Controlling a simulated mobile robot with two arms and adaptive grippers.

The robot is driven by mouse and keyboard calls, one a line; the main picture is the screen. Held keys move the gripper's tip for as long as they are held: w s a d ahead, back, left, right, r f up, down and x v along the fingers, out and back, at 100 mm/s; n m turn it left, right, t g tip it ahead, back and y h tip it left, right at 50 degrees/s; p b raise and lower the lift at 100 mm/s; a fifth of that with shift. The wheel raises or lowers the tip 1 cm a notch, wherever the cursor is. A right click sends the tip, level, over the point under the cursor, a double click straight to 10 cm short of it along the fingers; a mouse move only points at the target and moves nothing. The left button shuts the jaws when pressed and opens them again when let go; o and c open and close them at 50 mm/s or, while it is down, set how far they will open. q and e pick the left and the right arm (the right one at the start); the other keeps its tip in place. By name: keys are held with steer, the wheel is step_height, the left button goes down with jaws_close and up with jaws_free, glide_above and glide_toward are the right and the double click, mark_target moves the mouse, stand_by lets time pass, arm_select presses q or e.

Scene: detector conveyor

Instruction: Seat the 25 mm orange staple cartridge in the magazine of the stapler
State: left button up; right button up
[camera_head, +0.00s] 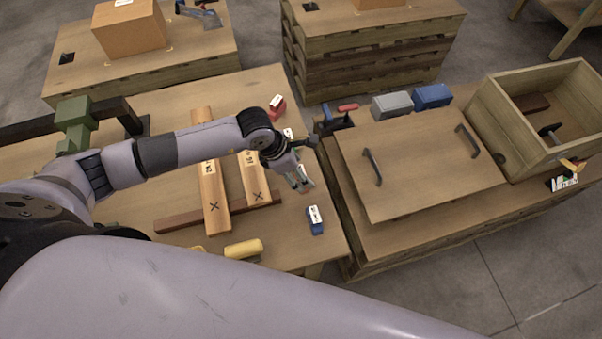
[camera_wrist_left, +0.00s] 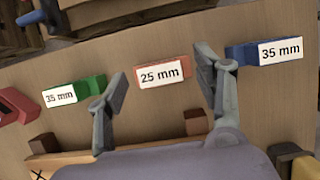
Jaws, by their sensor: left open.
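The orange cartridge (camera_wrist_left: 160,74), labelled 25 mm, lies on the bench in the left wrist view, between and just beyond the spread fingers of my left gripper (camera_wrist_left: 160,92). The fingers are open and empty. In the head view my left gripper (camera_head: 303,184) hangs low over the bench's right part and mostly hides the orange cartridge. I cannot tell the stapler for certain; a dark tool with a red handle (camera_head: 347,107) sits by the left edge of the right bench. My right gripper is not in view.
A green 35 mm cartridge (camera_wrist_left: 88,88) and a blue 35 mm one (camera_wrist_left: 245,54) flank the orange one; a red one (camera_wrist_left: 12,104) lies farther left. Marked wooden boards (camera_head: 210,185) and a yellow cylinder (camera_head: 243,249) are nearby. An open wooden crate (camera_head: 490,115) stands right.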

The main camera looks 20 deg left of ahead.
arm_select(q)
steer(key=shift+f, duration=0.15)
steer(key=c, duration=1.3)
steer(key=shift+o, duration=0.2)
step_height(320, 180, up, 20)
steer(key=b, duration=0.4)
